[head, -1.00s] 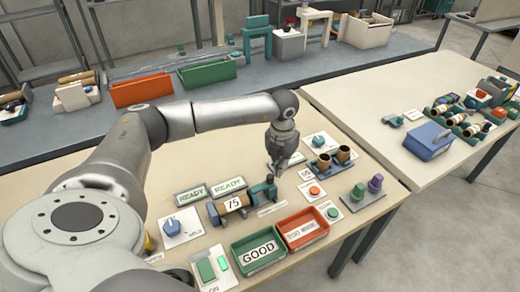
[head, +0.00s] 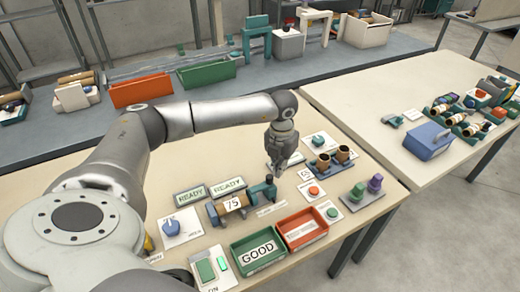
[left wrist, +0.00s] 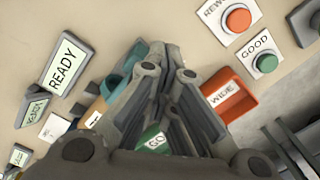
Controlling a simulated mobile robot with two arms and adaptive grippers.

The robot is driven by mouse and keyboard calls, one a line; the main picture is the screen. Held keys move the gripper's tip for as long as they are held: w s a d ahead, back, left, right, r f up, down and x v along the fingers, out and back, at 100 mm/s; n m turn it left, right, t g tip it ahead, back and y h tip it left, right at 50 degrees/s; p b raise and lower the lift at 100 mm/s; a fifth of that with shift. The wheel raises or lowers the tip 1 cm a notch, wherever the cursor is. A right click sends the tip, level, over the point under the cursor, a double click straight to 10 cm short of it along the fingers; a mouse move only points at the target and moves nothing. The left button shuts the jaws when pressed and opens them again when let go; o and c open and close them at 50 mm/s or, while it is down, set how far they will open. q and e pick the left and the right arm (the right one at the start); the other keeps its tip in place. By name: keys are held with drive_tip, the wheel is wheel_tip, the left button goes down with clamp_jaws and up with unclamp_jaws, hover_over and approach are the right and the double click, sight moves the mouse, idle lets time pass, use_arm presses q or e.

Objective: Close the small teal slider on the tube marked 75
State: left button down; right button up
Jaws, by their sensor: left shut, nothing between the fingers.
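The tube marked 75 (head: 233,204) lies tan and dark in a blue-grey holder on the near table. Teal parts (head: 270,190) stand at the holder's right end; I cannot tell exactly which of them is the small slider. My left gripper (head: 277,173) is shut and empty, pointing down just above and beside this teal end. In the left wrist view my left gripper (left wrist: 165,55) has its fingers together, with a teal part (left wrist: 125,68) just left of them. The fingers hide much of the holder, and contact cannot be told. My right gripper is not in view.
Two READY signs (head: 190,195) stand behind the holder. A green GOOD tray (head: 235,252) and a red tray (head: 285,237) lie in front. A blue dial (head: 176,227) is at left; buttons (head: 314,190) and a rack with two brown cups (head: 322,167) are at right.

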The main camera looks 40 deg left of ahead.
use_arm(q)
drive_tip(key=shift+s+d+f+b, duration=0.1)
drive_tip(key=shift+s+d+f, duration=0.05)
drive_tip(key=shift+f, duration=0.3)
drive_tip(key=shift+s+d+f+b, duration=0.1)
drive_tip(key=shift+d+f, duration=0.05)
drive_tip(key=shift+f, duration=0.35)
drive_tip(key=shift+s+d+f+b, duration=0.1)
drive_tip(key=shift+s+d+f, duration=0.05)
drive_tip(key=shift+f, duration=0.3)
drive_tip(key=shift+r, duration=0.1)
wheel_tip(320, 180, up, 7)
drive_tip(key=w+p, duration=0.1)
drive_tip(key=p, duration=0.4)
drive_tip(key=shift+w+a+f+g, duration=0.2)
drive_tip(key=shift+w+a+g, duration=0.05)
drive_tip(key=shift+w+g, duration=0.1)
